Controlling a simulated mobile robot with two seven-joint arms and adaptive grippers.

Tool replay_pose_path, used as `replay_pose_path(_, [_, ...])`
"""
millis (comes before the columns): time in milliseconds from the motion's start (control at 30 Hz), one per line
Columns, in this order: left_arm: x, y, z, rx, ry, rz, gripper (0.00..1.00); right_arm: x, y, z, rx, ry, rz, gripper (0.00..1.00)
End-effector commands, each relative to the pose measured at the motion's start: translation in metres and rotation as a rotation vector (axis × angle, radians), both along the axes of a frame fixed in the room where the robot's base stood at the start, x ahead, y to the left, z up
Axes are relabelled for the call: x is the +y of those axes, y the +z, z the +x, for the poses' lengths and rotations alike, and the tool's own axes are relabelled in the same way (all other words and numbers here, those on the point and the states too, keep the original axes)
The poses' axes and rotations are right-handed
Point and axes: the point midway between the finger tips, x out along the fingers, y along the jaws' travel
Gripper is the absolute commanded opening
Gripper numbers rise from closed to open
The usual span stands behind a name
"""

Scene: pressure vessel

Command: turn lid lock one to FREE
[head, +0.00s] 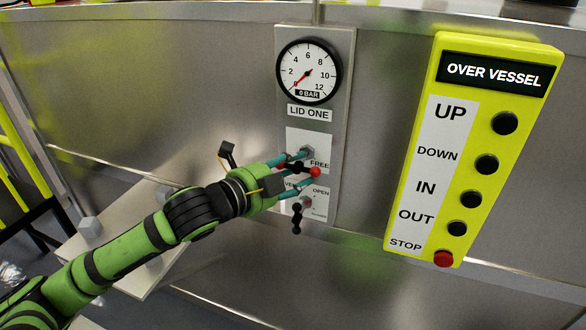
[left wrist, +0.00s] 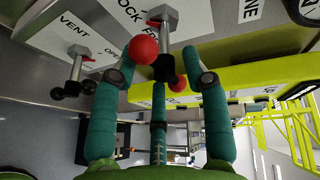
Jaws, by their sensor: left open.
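Lid lock one is a knob on a grey post (left wrist: 163,20) with a dark bar and red balls; one red ball (head: 316,172) shows beside the word FREE in the head view. In the left wrist view a large red ball (left wrist: 143,50) is close to the left finger, and a second one is lower, partly hidden. My left gripper (head: 302,172) is at the lock, its teal fingers (left wrist: 160,62) open on both sides of the handle. I cannot tell whether they touch it. The lock's pointer direction is unclear.
The vent handle (head: 297,215), black with a red pointer, sits just below the lock, close to the fingers. A pressure gauge (head: 308,72) reading about zero is above. A yellow button panel (head: 475,150) stands to the right. The vessel wall (head: 170,90) is bare at left.

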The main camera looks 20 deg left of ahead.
Motion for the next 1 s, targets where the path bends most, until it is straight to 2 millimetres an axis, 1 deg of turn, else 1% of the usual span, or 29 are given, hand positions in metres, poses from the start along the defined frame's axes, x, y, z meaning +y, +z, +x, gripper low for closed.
replay_pose_path(100, [0.000, 0.000, 0.000, 0.000, 0.000, 0.000, 0.46, 0.001, 0.000, 0.000, 0.000, -0.001, 0.001, 0.40])
replay_pose_path(167, [0.000, 0.000, 0.000, 0.000, 0.000, -0.001, 0.22, 0.001, 0.000, 0.000, 0.000, -0.001, 0.001, 0.40])
replay_pose_path(200, [0.000, 0.000, 0.000, 0.000, 0.000, -0.001, 0.06, 0.002, 0.000, 0.000, -0.001, -0.001, 0.002, 0.40])
replay_pose_path(233, [0.000, 0.000, 0.000, 0.000, 0.000, -0.001, 0.00, 0.002, 0.000, 0.000, 0.000, -0.001, 0.003, 0.40])
replay_pose_path(467, [0.000, 0.000, 0.000, 0.002, 0.001, -0.004, 0.00, 0.007, -0.001, 0.000, 0.000, -0.002, 0.008, 0.40])
replay_pose_path(667, [0.001, -0.002, 0.000, 0.004, 0.002, -0.040, 0.00, 0.007, -0.004, 0.000, 0.000, -0.002, 0.008, 0.40])
replay_pose_path(867, [0.000, -0.005, 0.000, 0.009, 0.001, -0.150, 0.00, 0.007, -0.013, 0.000, 0.000, -0.001, 0.008, 0.40])
replay_pose_path(1000, [0.000, -0.006, 0.000, 0.013, 0.002, -0.266, 0.00, 0.006, -0.022, 0.000, 0.000, -0.001, 0.008, 0.40])
